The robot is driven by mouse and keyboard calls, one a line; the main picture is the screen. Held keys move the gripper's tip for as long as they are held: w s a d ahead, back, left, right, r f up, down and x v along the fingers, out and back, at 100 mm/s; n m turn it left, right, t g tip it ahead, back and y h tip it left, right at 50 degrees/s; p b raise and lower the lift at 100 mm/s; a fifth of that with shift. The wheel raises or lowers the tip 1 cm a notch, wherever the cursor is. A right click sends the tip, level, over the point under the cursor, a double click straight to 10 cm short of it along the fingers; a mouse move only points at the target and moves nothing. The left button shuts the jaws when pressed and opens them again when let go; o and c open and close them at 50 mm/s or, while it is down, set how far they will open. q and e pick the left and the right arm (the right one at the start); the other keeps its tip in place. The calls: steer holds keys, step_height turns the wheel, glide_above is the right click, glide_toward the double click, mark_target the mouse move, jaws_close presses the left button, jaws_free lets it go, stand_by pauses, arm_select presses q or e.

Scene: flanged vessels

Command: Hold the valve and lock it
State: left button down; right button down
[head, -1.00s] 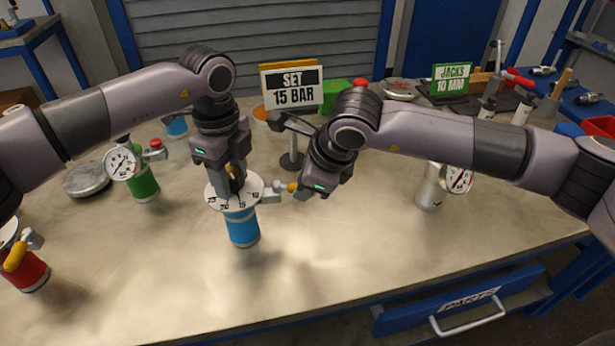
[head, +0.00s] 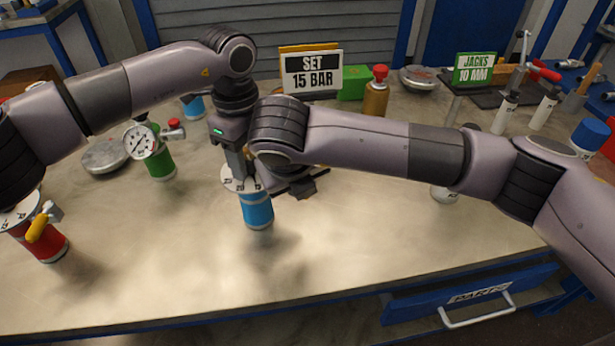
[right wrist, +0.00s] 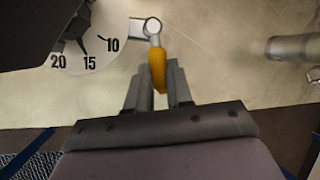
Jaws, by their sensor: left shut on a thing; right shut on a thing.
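The blue valve (head: 257,211) stands upright on the bench with a white dial plate (head: 232,184) on top. In the right wrist view its dial (right wrist: 98,52) reads 20, 15 and 10, and a dark pointer tip lies close to 15. My left gripper (head: 240,176) comes down from above, shut on the valve's top knob, which it mostly hides. My right gripper (right wrist: 157,78) is shut on the yellow lever handle (right wrist: 158,68), which joins a grey metal pivot beside the dial. In the head view my right arm hides the lever and most of that gripper.
A sign reading SET 15 BAR (head: 311,73) stands behind. A red valve (head: 45,246) with a yellow lever is at left; a green one (head: 160,163) with a gauge is behind. A brass vessel (head: 376,97) stands at the back. The front bench is clear.

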steer(key=shift+a+m+g+h, duration=0.15)
steer(key=shift+a+m+h, duration=0.2)
steer(key=shift+m, duration=0.35)
steer(key=shift+a+m+g+h, duration=0.15)
steer(key=shift+a+m+h, duration=0.15)
steer(key=shift+m, duration=0.4)
steer(key=c, duration=1)
jaws_free()
steer(key=v, duration=1.2)
